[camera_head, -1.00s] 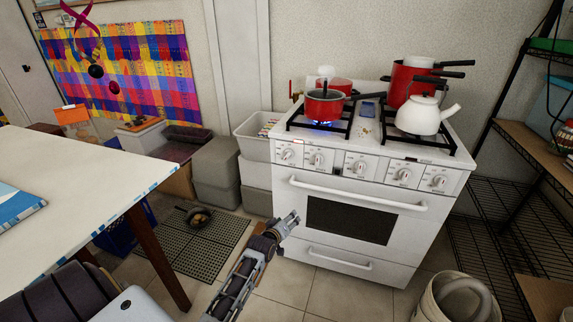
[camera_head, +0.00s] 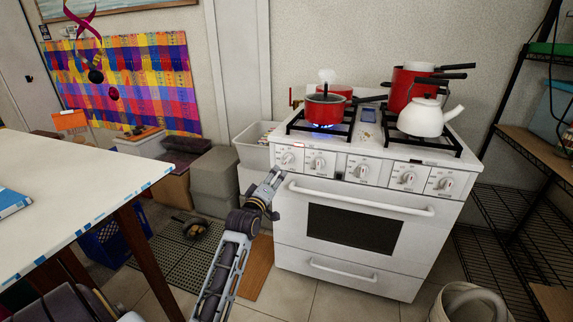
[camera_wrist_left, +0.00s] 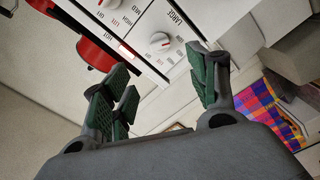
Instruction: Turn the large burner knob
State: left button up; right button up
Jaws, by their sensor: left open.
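The white stove (camera_head: 350,262) has a row of several white knobs along its front panel. The leftmost knob (camera_head: 288,158) also shows in the left wrist view (camera_wrist_left: 160,44), with a red mark and the word LARGE printed beside it. My left gripper (camera_head: 274,178) is open and empty, just below and left of that knob and apart from it. In the left wrist view the knob lies beyond the gap between the green-padded fingers (camera_wrist_left: 166,82). A second knob (camera_head: 316,162) is just to its right. My right gripper is not in view.
The oven handle (camera_head: 360,199) sticks out below the knobs. Grey crates (camera_head: 214,182) are left of the stove, and a table (camera_head: 70,185) is at the left.

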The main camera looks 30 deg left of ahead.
pick_arm(q)
jog(key=shift+w, duration=0.15)
jog(key=b, duration=0.1)
send_near(287, 161)
jog(key=shift+w, duration=0.65)
jog(key=shift+b+x, duration=0.5)
jog(key=shift+x, duration=0.9)
jog(key=shift+w+a+f, duration=0.1)
jog(key=shift+w+a, duration=0.25)
jog(key=shift+w, duration=0.25)
jog(key=shift+b+x, duration=0.45)
jog(key=shift+x, duration=1.45)
jog(key=shift+w, duration=0.1)
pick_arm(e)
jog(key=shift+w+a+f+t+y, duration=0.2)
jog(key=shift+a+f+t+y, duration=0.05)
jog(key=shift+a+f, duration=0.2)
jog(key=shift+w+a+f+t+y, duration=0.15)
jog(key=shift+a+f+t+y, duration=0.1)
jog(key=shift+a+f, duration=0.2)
pick_arm(q)
jog(key=shift+c, duration=0.3)
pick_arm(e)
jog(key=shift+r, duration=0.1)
